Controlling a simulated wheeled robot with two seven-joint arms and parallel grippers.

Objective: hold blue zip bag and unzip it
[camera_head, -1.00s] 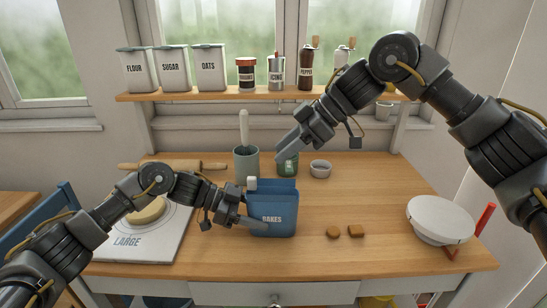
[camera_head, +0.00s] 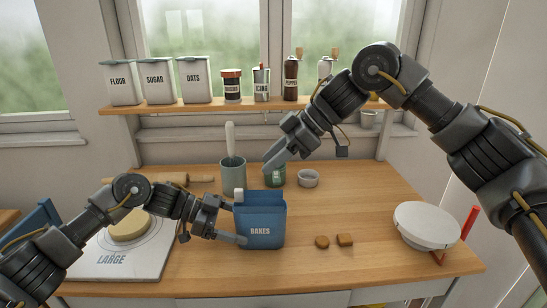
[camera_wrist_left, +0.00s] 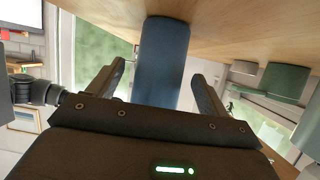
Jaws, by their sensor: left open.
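The blue zip bag (camera_head: 262,226), labelled "BAKES", stands upright on the worktop. A small white piece (camera_head: 239,196) shows at its top left corner; I cannot tell whether it is the zip pull. My left gripper (camera_head: 236,222) is open at the bag's left side, one finger reaching across the front lower edge. In the left wrist view the bag (camera_wrist_left: 161,65) lies between the spread fingers, with gaps on both sides. My right gripper (camera_head: 268,167) is in the air behind and above the bag, pointing down-left and apart from it; its finger opening is not clear.
A grey-green crock (camera_head: 233,178) with a utensil, a green container (camera_head: 275,177) and a small bowl (camera_head: 308,179) stand behind the bag. Two brown pieces (camera_head: 332,241) and a white bowl (camera_head: 427,224) are on the right. A board (camera_head: 120,262) marked "LARGE" lies left.

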